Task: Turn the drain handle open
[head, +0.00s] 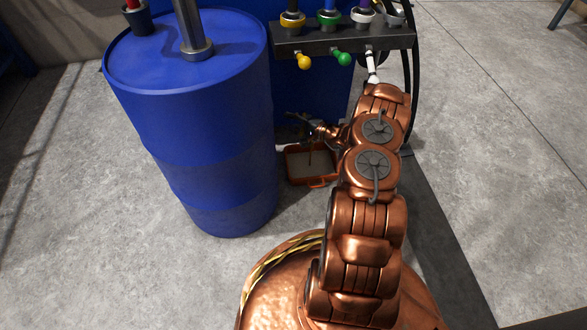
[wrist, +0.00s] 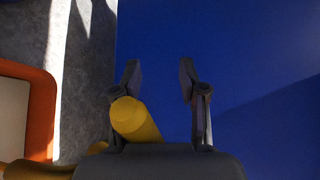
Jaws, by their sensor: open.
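A yellow bar with a rounded end (wrist: 138,122), which looks like the drain handle, shows in the wrist view. Its end lies at the inner side of the left finger, and I cannot tell whether they touch. My gripper (wrist: 163,88) is open, with a clear gap between the bar and the right finger. More yellow shows at the lower left of the wrist view, partly cut off. In the head view my gripper is small and dark beside the blue panel, above the orange tray. The handle cannot be made out there.
An orange-rimmed tray (head: 316,183) sits on the floor below my wrist; its rim also shows in the wrist view (wrist: 42,110). A large blue drum (head: 190,110) stands close on the left. A dark bar (head: 345,40) with coloured knobs is above. Open floor lies right.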

